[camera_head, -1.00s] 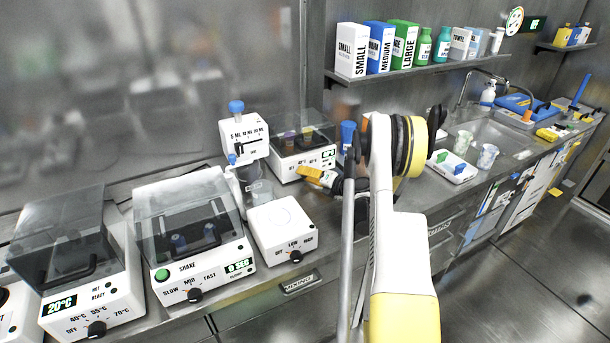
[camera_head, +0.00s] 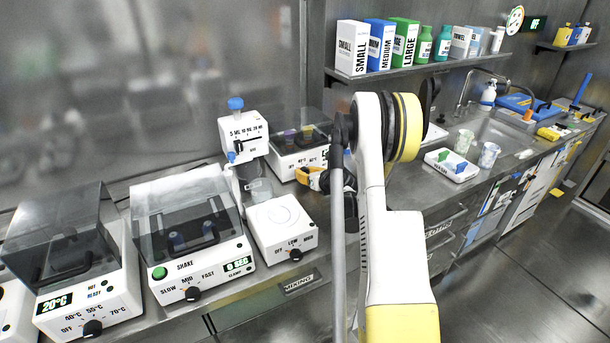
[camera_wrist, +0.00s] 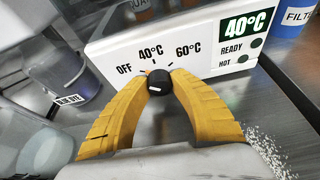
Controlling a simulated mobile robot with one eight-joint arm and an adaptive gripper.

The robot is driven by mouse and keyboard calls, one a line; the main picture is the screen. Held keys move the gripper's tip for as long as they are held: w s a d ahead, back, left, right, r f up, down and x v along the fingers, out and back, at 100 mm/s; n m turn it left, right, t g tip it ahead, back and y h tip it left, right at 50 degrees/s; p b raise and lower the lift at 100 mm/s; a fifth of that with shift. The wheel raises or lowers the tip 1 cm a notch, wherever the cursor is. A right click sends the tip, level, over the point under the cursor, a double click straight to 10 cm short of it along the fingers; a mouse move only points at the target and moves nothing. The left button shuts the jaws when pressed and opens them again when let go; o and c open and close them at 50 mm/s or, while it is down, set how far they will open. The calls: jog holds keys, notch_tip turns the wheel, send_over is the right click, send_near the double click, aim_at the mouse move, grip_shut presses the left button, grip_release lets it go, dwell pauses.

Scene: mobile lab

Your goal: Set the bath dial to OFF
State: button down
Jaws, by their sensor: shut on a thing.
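The bath dial (camera_wrist: 159,82) is a round black knob on a white front panel (camera_wrist: 110,62). The panel is marked OFF, 40°C and 60°C. A light mark on the knob lies roughly level; the setting it points to is hard to tell. The display (camera_wrist: 246,23) reads 40°C. My gripper (camera_wrist: 158,77) has its yellow fingers closed around the knob, one on each side. In the head view, the bath (camera_head: 300,148) stands at the back of the counter, its dial hidden by my gripper (camera_head: 311,178).
A dispenser (camera_head: 243,140) stands just left of the bath, with a low dial unit (camera_head: 281,228) in front. A shaker (camera_head: 192,230) and a heater showing 20°C (camera_head: 75,262) are farther left.

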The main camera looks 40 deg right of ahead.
jog(key=shift+n+h, duration=0.5)
dwell(0.3)
jog(key=c, duration=1.4)
grip_release()
jog(key=v, duration=1.2)
jog(key=shift+w+r, duration=0.1)
jog(key=shift+r, duration=0.1)
